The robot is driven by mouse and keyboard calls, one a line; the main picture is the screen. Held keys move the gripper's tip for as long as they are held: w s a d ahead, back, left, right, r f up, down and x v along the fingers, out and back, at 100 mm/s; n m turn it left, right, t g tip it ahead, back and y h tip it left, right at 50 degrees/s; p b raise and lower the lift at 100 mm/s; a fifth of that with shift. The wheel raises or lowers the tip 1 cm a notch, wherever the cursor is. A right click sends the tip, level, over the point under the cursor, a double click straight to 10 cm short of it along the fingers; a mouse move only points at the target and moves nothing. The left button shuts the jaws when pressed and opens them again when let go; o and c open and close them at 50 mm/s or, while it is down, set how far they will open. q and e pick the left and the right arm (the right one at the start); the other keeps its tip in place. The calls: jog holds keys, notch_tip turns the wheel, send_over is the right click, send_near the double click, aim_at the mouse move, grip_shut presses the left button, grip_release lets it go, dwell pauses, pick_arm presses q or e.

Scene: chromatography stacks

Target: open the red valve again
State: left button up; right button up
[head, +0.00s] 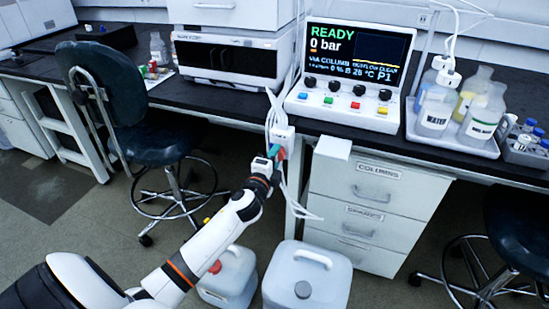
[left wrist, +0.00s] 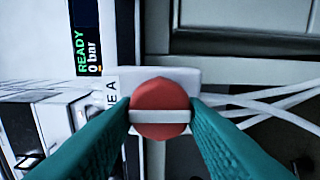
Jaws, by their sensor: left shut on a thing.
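The red valve (left wrist: 160,92) is a round red knob with a pale bar across its face, lying level in the left wrist view. It sits on a white housing marked with letters ending "NE A". In the head view the white housing (head: 281,133) hangs at the bench's front edge, and the valve is mostly hidden by my gripper. My left gripper (left wrist: 160,110) has teal fingers, one on each side of the knob, and is shut on it. It also shows in the head view (head: 273,157). My right gripper is not in view.
The instrument screen (head: 350,58) reads READY and 0 bar. White tubes (head: 293,195) hang beside the valve. Two white jugs (head: 306,280) stand on the floor below. A drawer cabinet (head: 370,200) is to the right, and a dark chair (head: 115,100) to the left.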

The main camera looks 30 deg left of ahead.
pick_arm(q)
jog(key=o, duration=1)
jog(key=shift+s, duration=0.1)
jog(key=shift+p+v, duration=0.5)
jog(key=shift+v, duration=5.4)
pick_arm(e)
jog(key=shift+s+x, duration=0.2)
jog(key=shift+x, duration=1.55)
pick_arm(q)
jog(key=shift+d, duration=0.1)
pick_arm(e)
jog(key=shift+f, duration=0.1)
